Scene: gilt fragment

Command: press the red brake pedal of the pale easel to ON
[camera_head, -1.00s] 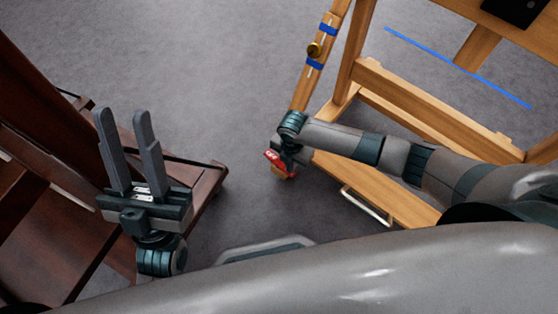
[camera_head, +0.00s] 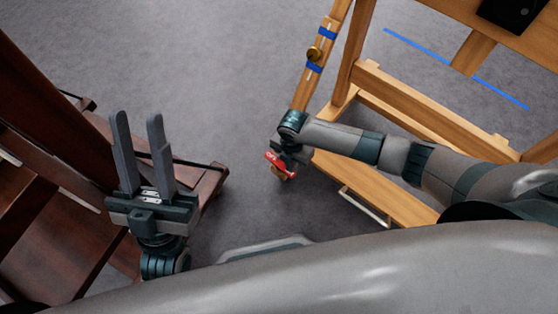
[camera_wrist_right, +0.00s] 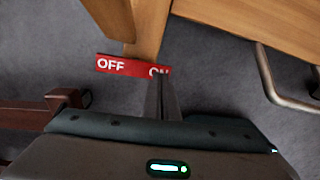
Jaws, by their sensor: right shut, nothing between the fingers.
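The pale easel (camera_head: 430,110) stands at the right in the head view. Its red brake pedal (camera_head: 279,164) is at the near left foot of its base. In the right wrist view the pedal (camera_wrist_right: 122,66) shows OFF at its left end and a partly covered ON at its right end. My right gripper (camera_wrist_right: 162,76) is shut and empty, its fingertips over or against the ON end; I cannot tell if they touch. In the head view its fingers are mostly hidden by the wrist. My left gripper (camera_head: 138,115) is open and empty, away from the easel.
A dark wooden easel or frame (camera_head: 60,170) stands at the left, close to my left gripper. A metal bar handle (camera_head: 365,206) is at the pale easel's base. Grey carpet (camera_head: 220,80) is clear between the two.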

